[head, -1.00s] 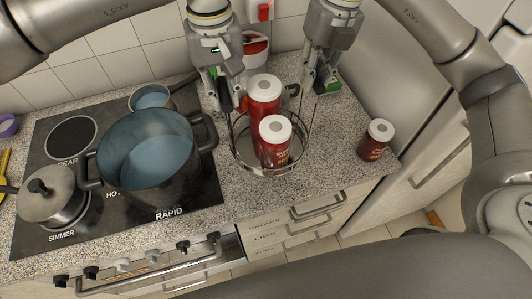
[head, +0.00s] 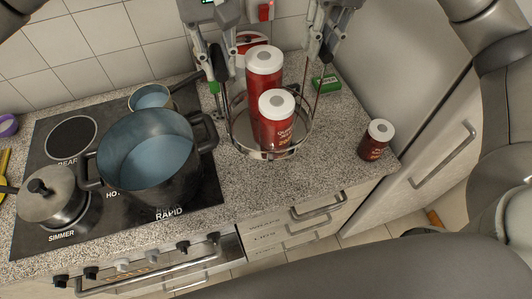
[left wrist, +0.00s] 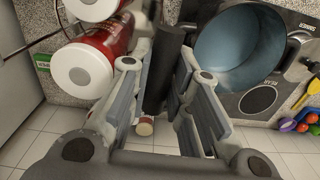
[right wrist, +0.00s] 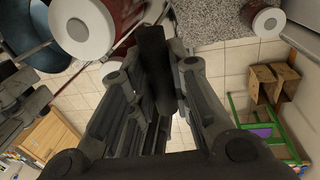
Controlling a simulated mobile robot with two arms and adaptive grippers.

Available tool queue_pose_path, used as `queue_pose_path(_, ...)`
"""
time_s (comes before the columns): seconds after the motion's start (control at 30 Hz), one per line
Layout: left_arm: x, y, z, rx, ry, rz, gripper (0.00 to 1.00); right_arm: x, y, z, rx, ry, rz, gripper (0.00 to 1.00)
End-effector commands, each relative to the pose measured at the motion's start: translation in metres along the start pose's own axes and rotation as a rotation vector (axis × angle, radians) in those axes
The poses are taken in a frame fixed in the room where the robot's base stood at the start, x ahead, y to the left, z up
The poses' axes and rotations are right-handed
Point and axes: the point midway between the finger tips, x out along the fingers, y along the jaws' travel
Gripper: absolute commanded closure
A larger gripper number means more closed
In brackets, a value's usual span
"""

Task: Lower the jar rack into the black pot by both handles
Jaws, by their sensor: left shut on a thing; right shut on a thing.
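The jar rack (head: 243,143) is a round wire basket with tall side rods. It holds two red jars with white lids, one behind (head: 264,67) and one in front (head: 276,126). My left gripper (head: 213,78) is shut on its left dark handle, which shows between the fingers in the left wrist view (left wrist: 163,68). My right gripper (head: 325,50) is shut on the right handle, a dark bar in the right wrist view (right wrist: 156,70). The rack hangs above the counter, right of the pot. The black pot (head: 150,182), blue-grey inside, stands open and looks empty on the hob.
A small saucepan (head: 152,101) stands behind the pot and a lidded pot (head: 48,200) at its left. A third red jar (head: 376,141) and a green item (head: 326,83) are on the counter (head: 235,192). A red-and-white container (head: 250,41) stands behind the rack.

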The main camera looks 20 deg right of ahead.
Motion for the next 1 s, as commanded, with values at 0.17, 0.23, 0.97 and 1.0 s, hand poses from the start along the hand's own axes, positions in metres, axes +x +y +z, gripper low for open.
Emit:
queue_pose_path(0.17,-0.003,0.000,0.000,0.002,0.001,0.002,1.00,-0.003,0.000,0.000,0.002,-0.003,0.003,1.00)
queue_pose_path(0.23,-0.003,0.000,0.000,0.002,0.001,0.002,1.00,-0.003,0.000,0.000,0.002,-0.003,0.003,1.00)
queue_pose_path(0.97,-0.003,-0.049,-0.005,0.000,0.001,0.002,1.00,0.004,0.049,0.006,-0.001,-0.004,0.003,1.00)
queue_pose_path(1.0,-0.003,-0.052,-0.006,0.000,0.001,0.003,1.00,0.005,0.052,0.006,-0.001,-0.004,0.003,1.00)
